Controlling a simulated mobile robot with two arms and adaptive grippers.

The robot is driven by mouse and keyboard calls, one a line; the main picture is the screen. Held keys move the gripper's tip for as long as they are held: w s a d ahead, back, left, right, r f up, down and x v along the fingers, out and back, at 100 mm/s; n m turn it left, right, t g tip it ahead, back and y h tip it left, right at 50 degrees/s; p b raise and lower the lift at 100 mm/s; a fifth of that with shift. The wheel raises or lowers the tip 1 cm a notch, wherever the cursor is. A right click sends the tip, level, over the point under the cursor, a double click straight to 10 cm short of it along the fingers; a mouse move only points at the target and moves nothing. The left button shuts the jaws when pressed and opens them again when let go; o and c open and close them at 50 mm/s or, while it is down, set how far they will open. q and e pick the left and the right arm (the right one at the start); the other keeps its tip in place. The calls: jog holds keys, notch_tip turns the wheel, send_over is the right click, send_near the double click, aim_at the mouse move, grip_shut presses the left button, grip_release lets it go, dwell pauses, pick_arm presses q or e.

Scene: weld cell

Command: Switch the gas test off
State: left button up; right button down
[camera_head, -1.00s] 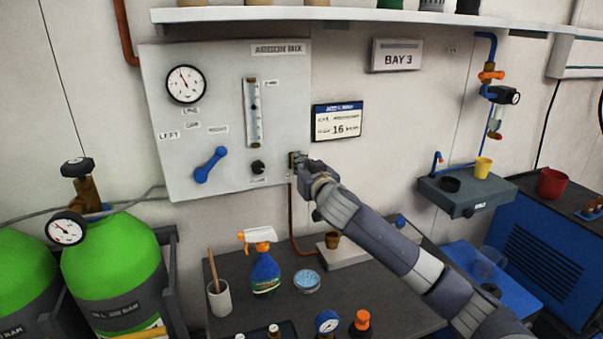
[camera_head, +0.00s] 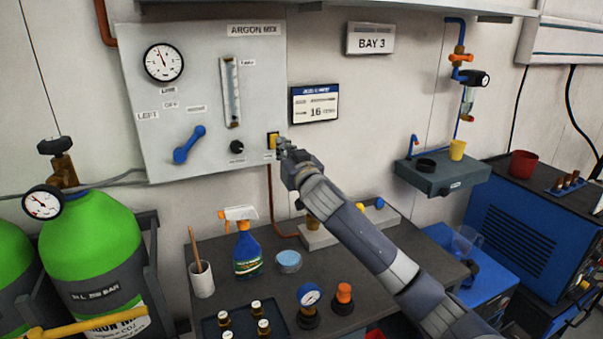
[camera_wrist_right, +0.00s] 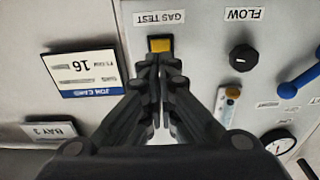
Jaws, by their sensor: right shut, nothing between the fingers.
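The gas test switch (camera_head: 272,140) is a small yellow rocker in a dark frame at the lower right of the grey ARGON MIX panel (camera_head: 218,160). In the right wrist view the switch (camera_wrist_right: 160,45) shows upside down beside its GAS TEST label (camera_wrist_right: 159,17). My right gripper (camera_head: 281,146) is shut and empty, with its fingertips just beside the switch's lower right. In the right wrist view the closed fingertips (camera_wrist_right: 159,60) are right at the switch's edge; I cannot tell whether they touch it. My left gripper is in no view.
The panel also bears a black flow knob (camera_head: 237,147), a blue lever (camera_head: 189,145), a flow tube (camera_head: 231,92) and a round gauge (camera_head: 164,62). Below, a dark bench (camera_head: 355,300) holds a spray bottle (camera_head: 247,245), a cup and several small items.

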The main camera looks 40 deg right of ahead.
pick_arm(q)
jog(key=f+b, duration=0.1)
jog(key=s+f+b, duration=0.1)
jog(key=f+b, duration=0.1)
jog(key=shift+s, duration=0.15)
pick_arm(e)
jog(key=r+v, duration=0.1)
jog(key=v, duration=0.9)
jog(key=shift+s+f, duration=0.25)
jog(key=shift+f, duration=0.25)
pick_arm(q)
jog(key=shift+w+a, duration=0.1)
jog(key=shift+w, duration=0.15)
